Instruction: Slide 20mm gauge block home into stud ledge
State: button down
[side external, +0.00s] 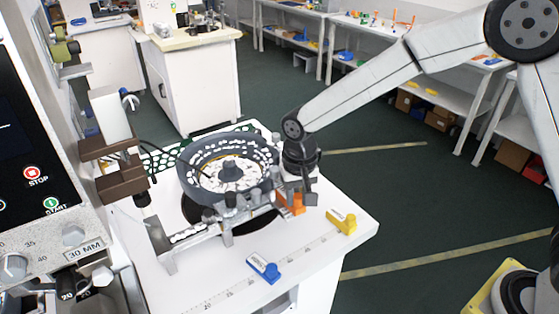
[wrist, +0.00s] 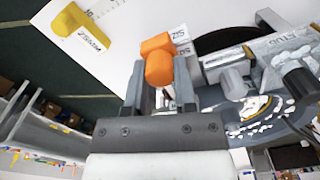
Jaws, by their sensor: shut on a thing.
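My gripper (side external: 296,190) is at the right side of the bowl feeder, pointing down. It is shut on an orange gauge block (side external: 291,207), which also shows between my gripper's fingers (wrist: 157,88) in the wrist view as an orange block (wrist: 157,58) with a knob-like part. The size marking on the orange block is not readable. A grey metal fixture (side external: 232,212) with stud-like knobs runs along the bowl's front, close to the block's left. In the wrist view, a grey bracket with a round stud (wrist: 233,80) is just right of the block. I cannot tell whether they touch.
A yellow gauge block (side external: 342,221) and a blue gauge block (side external: 264,268) lie on the white table near a printed ruler (side external: 240,283). The bowl (side external: 228,165) holds many white pearls. A control panel (side external: 30,150) stands left.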

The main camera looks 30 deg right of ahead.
jog(key=shift+w, duration=0.15)
jog(key=shift+w, duration=0.4)
jog(key=shift+c, duration=1.7)
grip_release()
jog(key=shift+r, duration=0.15)
notch_tip(320, 180, up, 8)
jog(key=shift+f, duration=0.2)
jog(key=shift+d, duration=0.1)
